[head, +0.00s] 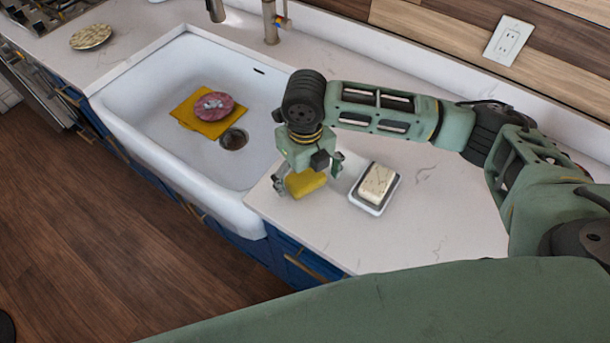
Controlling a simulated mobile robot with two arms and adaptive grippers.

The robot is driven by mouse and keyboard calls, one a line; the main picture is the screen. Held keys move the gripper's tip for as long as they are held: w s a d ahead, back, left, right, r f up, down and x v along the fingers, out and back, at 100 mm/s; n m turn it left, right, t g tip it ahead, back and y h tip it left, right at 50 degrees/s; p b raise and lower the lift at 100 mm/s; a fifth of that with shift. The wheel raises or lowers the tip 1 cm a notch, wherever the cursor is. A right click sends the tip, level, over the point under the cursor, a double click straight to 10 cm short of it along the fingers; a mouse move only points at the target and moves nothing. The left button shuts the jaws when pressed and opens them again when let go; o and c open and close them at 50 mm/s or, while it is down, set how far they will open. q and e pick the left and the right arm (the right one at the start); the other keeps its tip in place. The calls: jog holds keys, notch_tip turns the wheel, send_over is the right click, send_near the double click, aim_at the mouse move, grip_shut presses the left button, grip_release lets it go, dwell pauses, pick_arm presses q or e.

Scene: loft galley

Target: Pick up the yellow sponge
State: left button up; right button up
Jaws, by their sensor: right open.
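The yellow sponge (306,184) lies on the pale counter, just right of the sink. My right gripper (308,178) points down right over it. Its fingers are open, one at the left of the sponge and one at the right. The gripper's body hides part of the sponge's top, and I cannot tell whether the fingers touch it. My left gripper is not in view.
A soap bar (377,184) sits in a dish (371,208) close to the right of the sponge. The white sink (156,143) holds a yellow cloth (187,112) with a pinkish round thing (214,106) on it. The counter (440,229) is clear further right.

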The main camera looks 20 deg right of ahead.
aim_at(304, 178)
jog(key=shift+f, duration=0.1)
jog(key=c, duration=0.6)
jog(key=shift+c, duration=0.9)
jog(key=c, duration=0.3)
jog(key=shift+c, duration=0.2)
jog(key=shift+r, duration=0.4)
jog(key=r+b, duration=0.1)
jog(key=r, duration=0.2)
jog(key=shift+s+a+r+b, duration=0.2)
jog(key=shift+r+b, duration=0.1)
jog(key=shift+b, duration=0.05)
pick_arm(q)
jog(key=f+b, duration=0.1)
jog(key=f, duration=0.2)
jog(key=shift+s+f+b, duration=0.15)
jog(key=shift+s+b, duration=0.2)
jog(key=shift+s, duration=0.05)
pick_arm(e)
jog(key=s+a+r, duration=0.5)
jog(key=s+r, duration=0.1)
jog(key=s, duration=0.3)
jog(key=shift+s+a+r, duration=0.25)
jog(key=shift+a+r, duration=0.1)
jog(key=shift+a, duration=0.05)
